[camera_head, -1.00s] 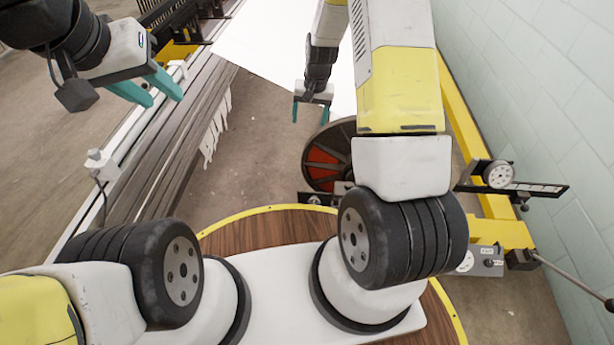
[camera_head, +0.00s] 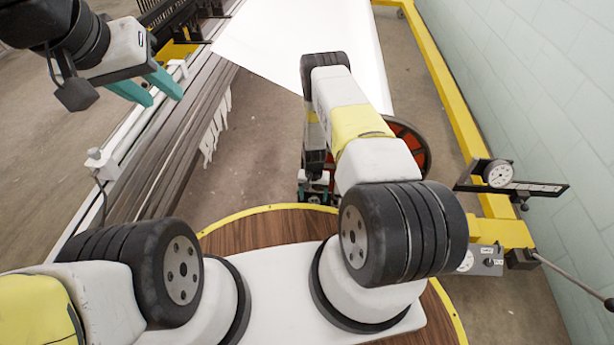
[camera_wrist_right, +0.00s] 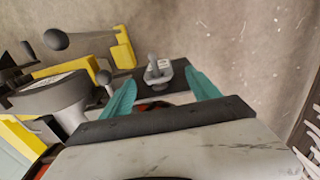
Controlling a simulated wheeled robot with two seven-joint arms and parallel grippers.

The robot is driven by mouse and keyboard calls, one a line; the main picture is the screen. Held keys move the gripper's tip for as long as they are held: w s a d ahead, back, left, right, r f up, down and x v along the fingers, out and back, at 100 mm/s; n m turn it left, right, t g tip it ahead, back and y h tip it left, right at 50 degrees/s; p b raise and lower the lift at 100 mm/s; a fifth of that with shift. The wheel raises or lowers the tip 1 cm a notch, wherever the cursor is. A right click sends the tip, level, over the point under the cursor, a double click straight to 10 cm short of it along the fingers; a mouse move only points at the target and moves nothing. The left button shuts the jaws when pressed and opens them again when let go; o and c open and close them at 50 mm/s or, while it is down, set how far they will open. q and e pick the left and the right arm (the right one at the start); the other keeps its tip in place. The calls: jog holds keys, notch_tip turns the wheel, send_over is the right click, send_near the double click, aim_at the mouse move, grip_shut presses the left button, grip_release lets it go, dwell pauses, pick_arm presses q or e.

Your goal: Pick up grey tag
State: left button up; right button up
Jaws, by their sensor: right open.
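In the right wrist view a small grey piece (camera_wrist_right: 158,71) with a knob and a U-shaped part sits on a dark plate (camera_wrist_right: 147,88). I cannot tell for sure that it is the grey tag. My right gripper (camera_wrist_right: 160,79) is open, and in that view the piece appears between its teal fingers, with nothing gripped. In the head view my right gripper (camera_head: 315,180) is low, just beyond the round wooden platform, partly hidden by my arm. My left gripper (camera_head: 165,99) is open and empty above the long rails at the left.
Pale strips (camera_head: 214,130) hang beside the dark rails (camera_head: 165,140). A red and black wheel (camera_head: 412,147) is partly behind my right arm. A yellow frame (camera_head: 455,100) with a dial (camera_head: 498,173) runs along the wall. Bare floor (camera_head: 258,140) lies between rails and right arm.

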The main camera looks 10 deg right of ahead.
notch_tip(320, 180, down, 7)
jog(key=shift+d+r, duration=0.15)
jog(key=shift+r, duration=0.05)
jog(key=shift+c, duration=0.2)
jog(key=shift+r, duration=0.1)
grip_shut()
